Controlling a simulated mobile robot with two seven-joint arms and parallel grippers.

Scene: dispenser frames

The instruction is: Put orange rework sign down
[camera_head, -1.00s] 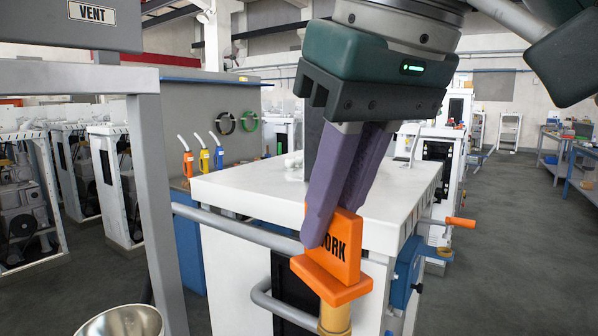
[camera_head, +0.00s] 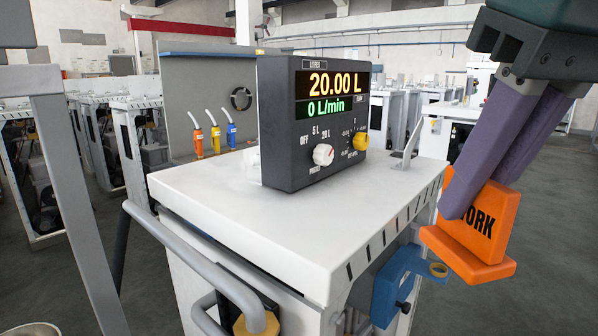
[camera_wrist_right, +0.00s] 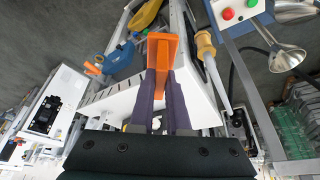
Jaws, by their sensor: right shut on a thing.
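The orange rework sign (camera_head: 487,222) has black lettering, of which "ORK" is readable, and a thick flat base (camera_head: 466,256). My right gripper (camera_head: 462,205) is shut on it, with purple fingers on its sides. The sign hangs in the air, slightly tilted, at the right of the white dispenser top. The right wrist view also shows the sign (camera_wrist_right: 162,62) between the purple fingertips. My left gripper is not in view.
The white dispenser top (camera_head: 260,220) is mostly clear, with a black display box (camera_head: 315,125) reading 20.00 L at its back. Grey handrails (camera_head: 200,260) run along the left.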

